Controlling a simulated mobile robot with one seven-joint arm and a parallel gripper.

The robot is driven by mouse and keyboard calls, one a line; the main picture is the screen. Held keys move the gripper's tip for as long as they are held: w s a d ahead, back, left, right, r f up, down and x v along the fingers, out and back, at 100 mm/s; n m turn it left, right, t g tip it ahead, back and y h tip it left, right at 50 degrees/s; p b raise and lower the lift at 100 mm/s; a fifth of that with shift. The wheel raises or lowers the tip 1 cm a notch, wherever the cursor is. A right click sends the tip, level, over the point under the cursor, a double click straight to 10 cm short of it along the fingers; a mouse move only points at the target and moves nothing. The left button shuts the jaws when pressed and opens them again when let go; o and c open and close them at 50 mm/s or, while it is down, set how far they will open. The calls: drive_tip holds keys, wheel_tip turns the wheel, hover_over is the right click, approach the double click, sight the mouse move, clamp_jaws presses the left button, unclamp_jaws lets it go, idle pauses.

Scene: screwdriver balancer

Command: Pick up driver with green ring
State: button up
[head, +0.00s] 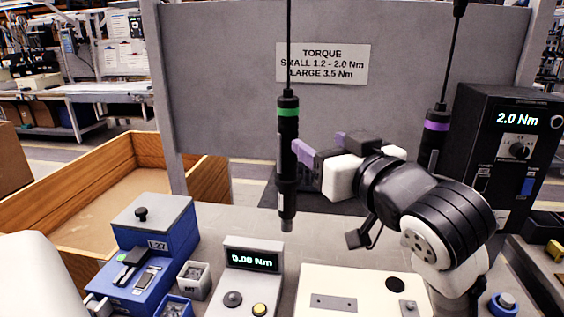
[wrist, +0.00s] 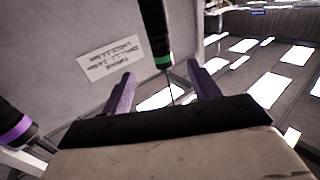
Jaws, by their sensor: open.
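The driver with the green ring (head: 287,160) is black and hangs upright from a cable, left of centre in the head view. In the wrist view, the same driver (wrist: 154,30) shows between the two purple fingers, with its green ring near their tips. My gripper (head: 318,143) is open and empty, just right of the driver at about the height below the ring; it also shows in the wrist view (wrist: 160,72). I cannot tell whether the driver is fully between the fingers or just beyond them.
A driver with a purple ring (head: 434,138) hangs to the right, by a black controller reading 2.0 Nm (head: 515,155). A grey panel with a torque sign (head: 322,63) stands behind. Below are a 0.00 Nm meter (head: 250,262), a blue box (head: 155,228) and small bins (head: 194,280).

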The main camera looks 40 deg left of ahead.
sight(293, 125)
drive_tip(key=p+x, duration=0.2)
drive_tip(key=x, duration=0.6)
drive_tip(key=shift+a, duration=0.15)
drive_tip(key=p+x, duration=0.2)
drive_tip(key=x, duration=0.2)
drive_tip(key=shift+w+a, duration=0.15)
drive_tip(key=shift+a, duration=0.05)
drive_tip(key=shift+w+a+f, duration=0.1)
drive_tip(key=shift+w+a, duration=0.05)
drive_tip(key=shift+a, duration=0.2)
clamp_jaws()
